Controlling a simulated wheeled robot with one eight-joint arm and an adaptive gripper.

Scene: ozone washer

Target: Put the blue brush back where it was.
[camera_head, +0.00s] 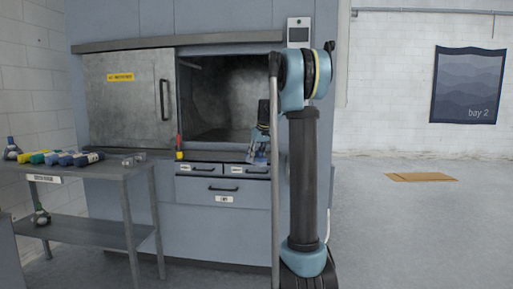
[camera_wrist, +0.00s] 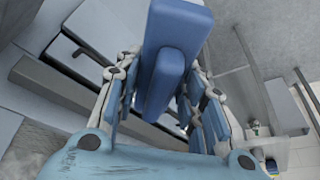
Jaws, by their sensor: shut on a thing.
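The blue brush (camera_wrist: 172,60) fills the middle of the wrist view, a long blue block held lengthwise between my fingers. My gripper (camera_wrist: 165,95) is shut on it, with jointed white and blue fingers on both sides. In the head view my gripper (camera_head: 259,152) hangs fingers down in front of the right part of the washer opening, just above the drawers. The brush is hard to tell from the blue fingers there. Its lower end is not clear.
A grey metal side table (camera_head: 100,168) at left carries several blue, yellow and green items and small metal parts. The washer's sliding door (camera_head: 130,98) stands left of the dark open chamber (camera_head: 222,98). A red and yellow tool (camera_head: 179,148) is upright at the opening's left edge. Floor at right is mostly clear.

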